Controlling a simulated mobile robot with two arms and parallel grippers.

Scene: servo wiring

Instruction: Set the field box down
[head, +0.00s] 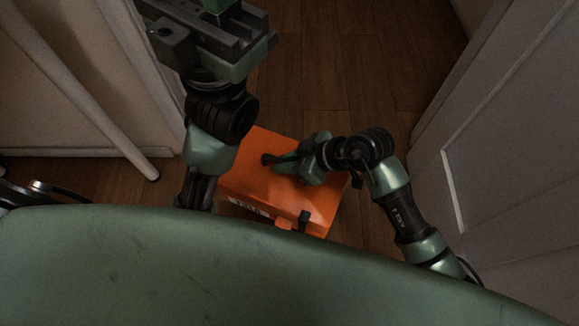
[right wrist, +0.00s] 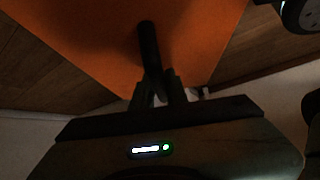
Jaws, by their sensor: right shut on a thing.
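The field box (head: 262,189), an orange case with a dark handle and a label on its front side, is low in front of my body in the head view. Its orange top fills the upper part of the right wrist view (right wrist: 95,40). My right gripper (head: 272,161) is over the top of the box, shut on its dark handle (right wrist: 149,45). Whether the box touches the floor cannot be told. My left gripper (head: 212,40) is raised at the upper left, away from the box; its fingertips do not show clearly.
A wooden floor (head: 305,75) shows ahead, with free room beyond the box. A pale panel with a rounded rail (head: 105,125) stands on the left. A pale panelled door or wall (head: 500,135) stands on the right, close to my right arm.

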